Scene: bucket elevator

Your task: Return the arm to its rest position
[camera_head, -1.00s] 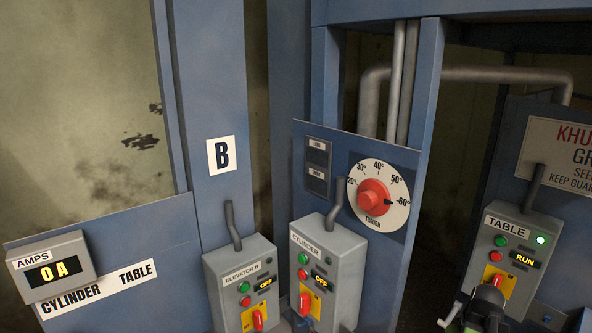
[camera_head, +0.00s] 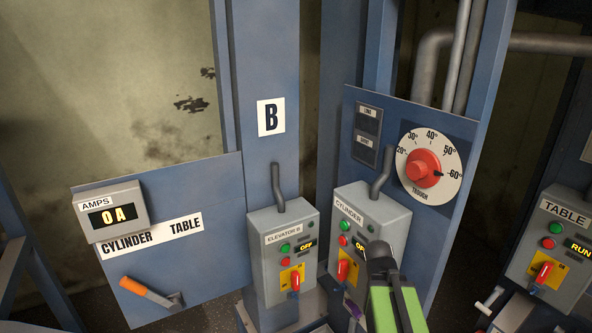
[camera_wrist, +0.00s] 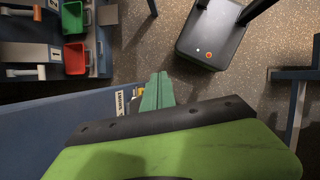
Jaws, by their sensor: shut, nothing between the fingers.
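My arm shows at the lower right of the head view, with a dark joint and a green link in front of the CYLINDER control box (camera_head: 350,215). In the wrist view my gripper (camera_wrist: 157,92) has its teal fingers together, with nothing between them. The fingers point away over the speckled floor, next to the edge of a blue panel (camera_wrist: 60,125). The gap between my arm and the CYLINDER box cannot be judged.
The ELEVATOR B box (camera_head: 283,235) reads OFF; the TABLE box (camera_head: 555,240) reads RUN. An orange-handled lever (camera_head: 147,291) is at lower left. A red dial (camera_head: 423,168) sits above right. The wrist view shows a red bin (camera_wrist: 75,59) and a green bin (camera_wrist: 72,18).

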